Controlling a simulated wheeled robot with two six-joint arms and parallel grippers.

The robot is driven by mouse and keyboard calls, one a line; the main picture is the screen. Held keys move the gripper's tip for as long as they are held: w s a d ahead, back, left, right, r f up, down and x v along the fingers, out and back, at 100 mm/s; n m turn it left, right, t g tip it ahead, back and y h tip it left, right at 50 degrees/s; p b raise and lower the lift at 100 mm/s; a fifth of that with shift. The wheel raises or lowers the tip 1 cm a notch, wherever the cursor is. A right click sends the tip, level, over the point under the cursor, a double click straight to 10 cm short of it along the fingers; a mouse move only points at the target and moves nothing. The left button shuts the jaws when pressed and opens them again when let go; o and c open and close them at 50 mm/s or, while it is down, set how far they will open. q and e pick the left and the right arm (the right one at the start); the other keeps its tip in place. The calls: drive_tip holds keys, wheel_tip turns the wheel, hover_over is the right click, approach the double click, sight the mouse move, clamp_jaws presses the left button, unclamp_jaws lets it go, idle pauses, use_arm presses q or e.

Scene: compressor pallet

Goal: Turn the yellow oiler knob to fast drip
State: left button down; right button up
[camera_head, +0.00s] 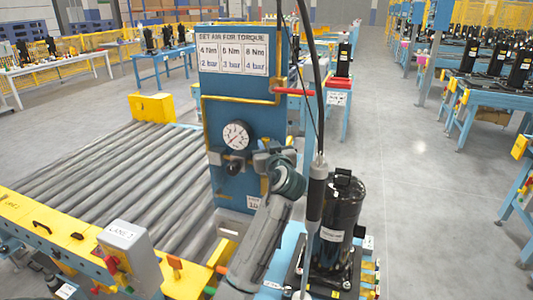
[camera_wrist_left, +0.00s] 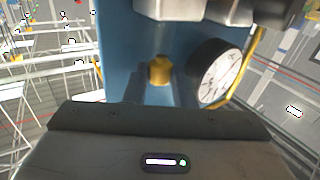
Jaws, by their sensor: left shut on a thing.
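The yellow oiler knob (camera_wrist_left: 159,70) shows in the left wrist view, in front of the blue panel and left of the gauge. My left gripper (camera_wrist_left: 158,87) is shut on it, with a finger at each side. In the head view my left gripper (camera_head: 256,160) is at the blue panel (camera_head: 220,105), just right of and below the gauge, and the knob is hidden there. The knob's setting marks cannot be read. My right gripper is not in view.
A round white gauge (camera_head: 236,135) is on the panel, with a black knob (camera_head: 235,168) below it. A red lever (camera_head: 294,92) sticks out at right. A hanging tool (camera_head: 316,195) on a cable is beside a black compressor (camera_head: 342,210). A roller conveyor (camera_head: 120,170) lies left.

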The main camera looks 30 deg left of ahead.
use_arm(q)
drive_tip(key=shift+r, duration=0.1)
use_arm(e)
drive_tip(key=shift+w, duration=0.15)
use_arm(q)
drive_tip(key=c, duration=1.5)
unclamp_jaws()
